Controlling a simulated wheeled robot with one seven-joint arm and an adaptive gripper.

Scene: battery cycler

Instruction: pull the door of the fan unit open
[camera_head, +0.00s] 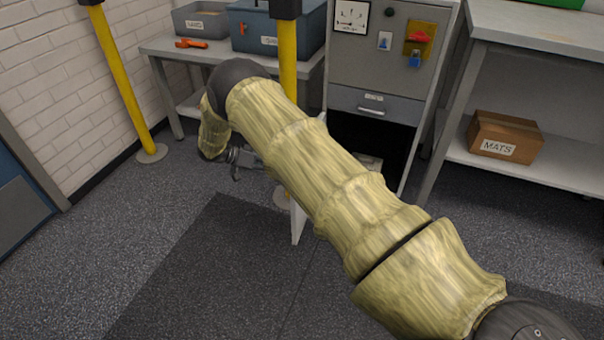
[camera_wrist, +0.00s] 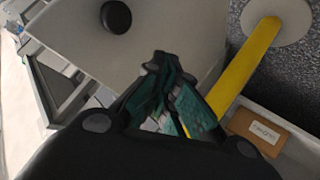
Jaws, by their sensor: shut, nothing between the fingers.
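The fan unit (camera_head: 375,75) is a grey cabinet at the top centre of the head view, with a dark open cavity below its drawer front. Its door (camera_head: 298,222) stands swung out, seen almost edge-on as a pale panel partly hidden by my arm. In the wrist view a pale panel, apparently the door (camera_wrist: 75,32), carries a round black knob (camera_wrist: 116,17). My gripper (camera_wrist: 158,64) is shut and empty, its tips over the panel's lower edge in that view. I cannot tell whether they touch it. In the head view my gripper (camera_head: 238,165) is left of the door.
Yellow posts (camera_head: 124,80) stand at left and behind my arm. A bench (camera_head: 160,47) at the back left holds bins and a red-orange tool (camera_head: 191,43). A shelf table at right holds a MATS box (camera_head: 504,137). The floor at front left is clear.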

